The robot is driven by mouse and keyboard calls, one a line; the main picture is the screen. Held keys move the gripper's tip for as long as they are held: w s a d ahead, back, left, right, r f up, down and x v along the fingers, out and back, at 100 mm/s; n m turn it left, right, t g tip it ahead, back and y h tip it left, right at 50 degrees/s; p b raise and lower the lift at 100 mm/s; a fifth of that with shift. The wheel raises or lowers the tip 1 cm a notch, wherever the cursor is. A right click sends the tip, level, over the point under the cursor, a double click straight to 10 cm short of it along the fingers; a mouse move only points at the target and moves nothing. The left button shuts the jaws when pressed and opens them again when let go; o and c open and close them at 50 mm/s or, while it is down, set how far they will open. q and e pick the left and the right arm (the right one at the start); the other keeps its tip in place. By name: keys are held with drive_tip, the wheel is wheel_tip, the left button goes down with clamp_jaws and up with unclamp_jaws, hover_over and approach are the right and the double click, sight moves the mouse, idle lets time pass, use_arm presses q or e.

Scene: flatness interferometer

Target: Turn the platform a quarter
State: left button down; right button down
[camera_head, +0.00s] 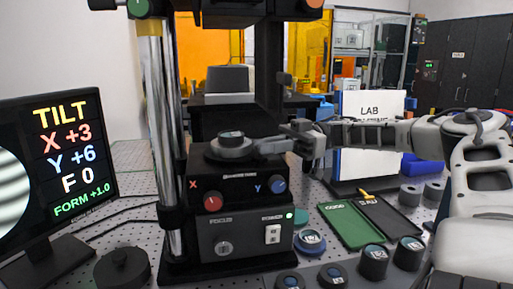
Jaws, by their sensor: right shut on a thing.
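The platform (228,154) is a round grey disc on top of the black interferometer box. A small dark cylinder with a pale top (231,136) stands on it. My right gripper (272,145) reaches in from the right, with its fingers at the platform's right edge. It is shut on the platform there; the exact spot of contact is small and partly hidden by the fingers. My left gripper is not in view.
The box front has a red X knob (213,201) and a blue Y knob (278,185). A chrome column (163,140) stands left. A monitor (55,170) reads TILT X +3, Y +6, F 0. Green (349,226) and black trays and several dark cylinders lie right and front.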

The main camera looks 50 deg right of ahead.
drive_tip(key=shift+g, duration=0.3)
drive_tip(key=c, duration=1.7)
unclamp_jaws()
drive_tip(key=shift+d, duration=0.1)
drive_tip(key=b+v, duration=0.3)
drive_tip(key=v, duration=0.4)
drive_tip(key=shift+d, duration=0.2)
drive_tip(key=shift+s, duration=0.1)
